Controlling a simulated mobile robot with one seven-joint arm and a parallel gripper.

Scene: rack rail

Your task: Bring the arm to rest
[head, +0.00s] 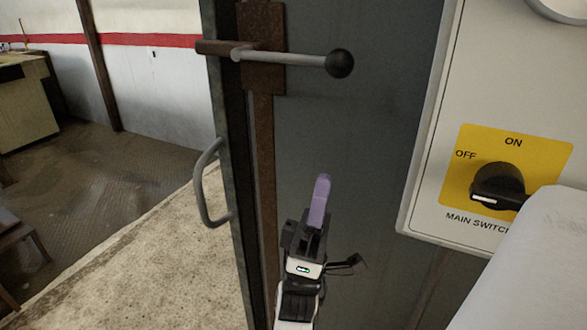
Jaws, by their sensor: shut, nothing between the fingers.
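My gripper (320,188) shows in the head view at the lower middle. Its purple fingers point up and are together, with nothing between them. The gripper is in front of the dark grey door panel (350,140), apart from the things around it as far as I can tell. My arm comes up from the bottom edge below it. The gripper is below the lever with the black ball knob (339,64) and to the right of the grey pull handle (203,185).
At the right is a white box with a yellow plate (545,160) and a black main switch knob (497,185). The knob's white mark is on its left side. At the left, open floor (130,240) leads to a white wall with a red stripe and a cabinet (25,105).

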